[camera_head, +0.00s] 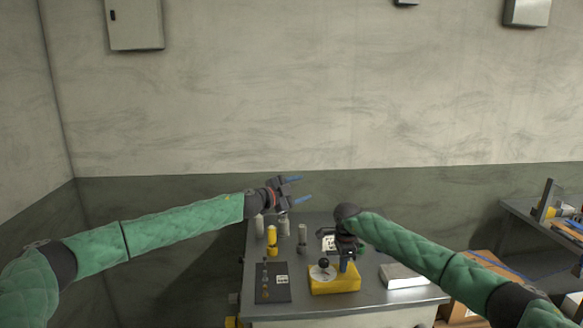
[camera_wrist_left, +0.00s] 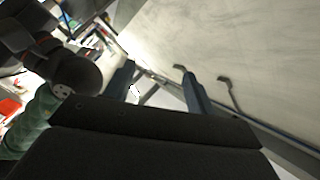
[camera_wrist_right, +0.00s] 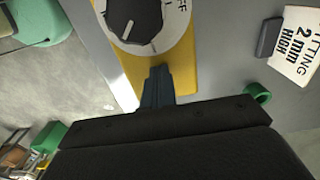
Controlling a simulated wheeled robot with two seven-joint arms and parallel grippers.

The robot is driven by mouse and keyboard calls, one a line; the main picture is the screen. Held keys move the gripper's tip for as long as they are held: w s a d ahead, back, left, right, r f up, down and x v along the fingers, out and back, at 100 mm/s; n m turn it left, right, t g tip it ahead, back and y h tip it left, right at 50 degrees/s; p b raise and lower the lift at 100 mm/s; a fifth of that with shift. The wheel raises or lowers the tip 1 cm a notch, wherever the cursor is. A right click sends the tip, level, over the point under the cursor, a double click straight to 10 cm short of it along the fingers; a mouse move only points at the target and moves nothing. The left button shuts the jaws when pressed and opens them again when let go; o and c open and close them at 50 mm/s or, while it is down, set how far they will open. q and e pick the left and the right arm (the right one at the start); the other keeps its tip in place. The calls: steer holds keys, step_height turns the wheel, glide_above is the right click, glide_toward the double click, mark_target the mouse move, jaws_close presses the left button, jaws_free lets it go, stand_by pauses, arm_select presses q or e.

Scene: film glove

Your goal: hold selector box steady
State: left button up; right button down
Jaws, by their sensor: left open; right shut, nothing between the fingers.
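The selector box (camera_head: 335,284) is a yellow box with a round white dial plate and a black knob, near the front middle of the grey table. In the right wrist view the yellow box (camera_wrist_right: 183,68) shows at the top with its dial and black knob (camera_wrist_right: 134,20). My right gripper (camera_head: 346,264) is shut and empty, with its fingertips (camera_wrist_right: 157,76) at the box's edge; I cannot tell whether they touch it. My left gripper (camera_head: 303,188) is open and empty, raised above the table's back left, away from the box. Its two blue fingers also show in the left wrist view (camera_wrist_left: 158,82).
A dark panel (camera_head: 272,284) lies left of the box. Yellow and grey cylinders (camera_head: 272,240) stand behind it. A pale block (camera_head: 402,276) lies to the right. A printed card (camera_wrist_right: 297,45) is near my right gripper. A shelf (camera_head: 520,216) stands at far right.

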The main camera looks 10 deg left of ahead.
arm_select(q)
steer(key=w+a+r+t, duration=0.1)
steer(key=w+a+r, duration=0.2)
steer(key=w+r, duration=0.2)
steer(key=shift+w+a+r+m, duration=0.2)
steer(key=shift+w+a+m, duration=0.2)
steer(key=shift+w, duration=0.4)
steer(key=m+t+y, duration=0.2)
steer(key=m+y, duration=0.1)
steer(key=m, duration=1.9)
glide_toward(321, 265)
steer(key=x, duration=1)
